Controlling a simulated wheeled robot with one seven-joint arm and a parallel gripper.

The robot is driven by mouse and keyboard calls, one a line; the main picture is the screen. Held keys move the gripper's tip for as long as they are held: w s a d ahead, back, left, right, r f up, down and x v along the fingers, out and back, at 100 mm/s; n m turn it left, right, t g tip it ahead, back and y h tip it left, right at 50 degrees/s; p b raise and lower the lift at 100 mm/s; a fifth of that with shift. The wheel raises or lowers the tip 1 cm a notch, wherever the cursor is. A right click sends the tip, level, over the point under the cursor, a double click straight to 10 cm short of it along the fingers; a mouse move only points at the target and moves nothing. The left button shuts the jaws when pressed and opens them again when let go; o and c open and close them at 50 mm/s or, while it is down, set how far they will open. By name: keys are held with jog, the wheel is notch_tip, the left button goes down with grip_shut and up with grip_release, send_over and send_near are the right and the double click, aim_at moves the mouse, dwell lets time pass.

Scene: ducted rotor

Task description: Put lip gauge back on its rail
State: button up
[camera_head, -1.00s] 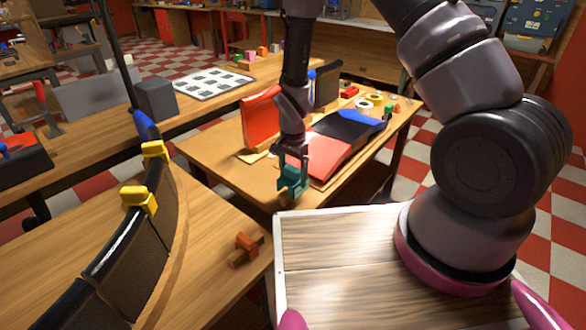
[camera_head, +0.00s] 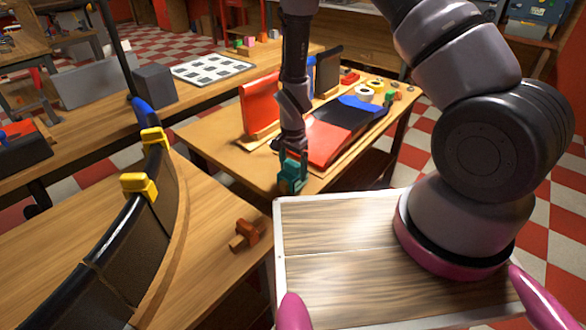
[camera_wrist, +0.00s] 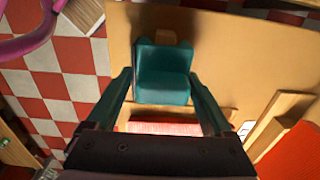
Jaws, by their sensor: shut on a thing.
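My gripper (camera_head: 292,180) points down over the near edge of the middle table, shut on a teal block that I take to be the lip gauge. In the wrist view the teal block (camera_wrist: 163,75) sits between the two fingers, with a small brown piece at its far end. In the head view the block and fingertips blend together. The tabletop (camera_wrist: 225,60) lies below; I cannot tell whether the block touches it. A wooden strip (camera_wrist: 215,115) with red beside it shows in the wrist view; I cannot tell whether it is the rail.
A curved black duct section (camera_head: 115,235) with yellow clips (camera_head: 140,186) stands on the left table. An orange-brown block (camera_head: 247,233) lies near that table's edge. A red upright panel (camera_head: 260,105) and a red, black and blue sloped piece (camera_head: 345,130) occupy the middle table.

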jog(key=shift+f, duration=0.3)
jog(key=o, duration=1.4)
jog(key=shift+r, duration=0.1)
notch_tip(320, 180, up, 11)
jog(key=shift+f, duration=0.15)
jog(key=d+r+n+t+y, duration=0.1)
jog(key=d+r, duration=0.3)
jog(key=r, duration=0.8)
jog(key=d+r+n+t+y, duration=0.15)
jog(key=d+r, duration=0.25)
jog(key=r, duration=0.8)
jog(key=s+d+r+n+t, duration=0.1)
jog(key=s+d+r+t, duration=0.1)
jog(key=s+d+r, duration=0.3)
jog(key=s+d+r+n+t, duration=0.1)
jog(key=s+d+r, duration=0.4)
jog(key=s+r, duration=0.5)
jog(key=shift+d+r+t, duration=0.2)
jog(key=shift+r+t, duration=0.4)
jog(key=shift+t, duration=0.25)
